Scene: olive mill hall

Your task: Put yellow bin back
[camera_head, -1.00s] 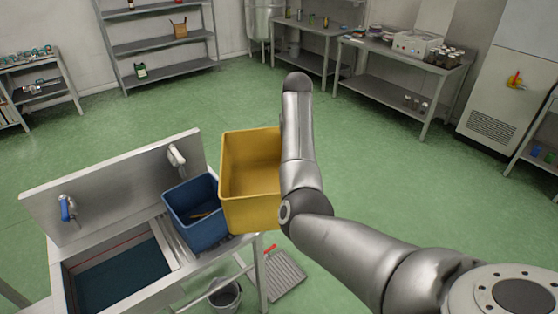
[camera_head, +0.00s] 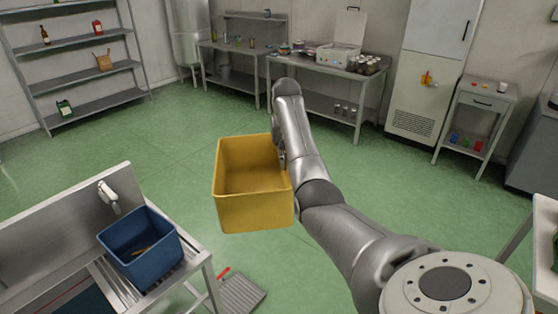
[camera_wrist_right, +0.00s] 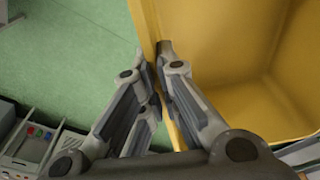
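The yellow bin (camera_head: 254,210) hangs in the air in the middle of the head view, upright and clear of the sink unit. It looks empty. My right gripper (camera_head: 281,158) is at its right side, mostly hidden behind my own arm in the head view. In the right wrist view, the two fingers of the right gripper (camera_wrist_right: 160,75) are closed on the wall of the yellow bin (camera_wrist_right: 235,40), one finger on each side of the rim. My left gripper does not show.
A blue bin (camera_head: 145,262) with a small object inside stands on the sink unit (camera_head: 205,262) at lower left. A floor grate (camera_head: 240,294) lies beside it. Metal tables (camera_head: 330,75), shelves (camera_head: 85,73) and a white cabinet (camera_head: 425,75) line the back. The green floor between is clear.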

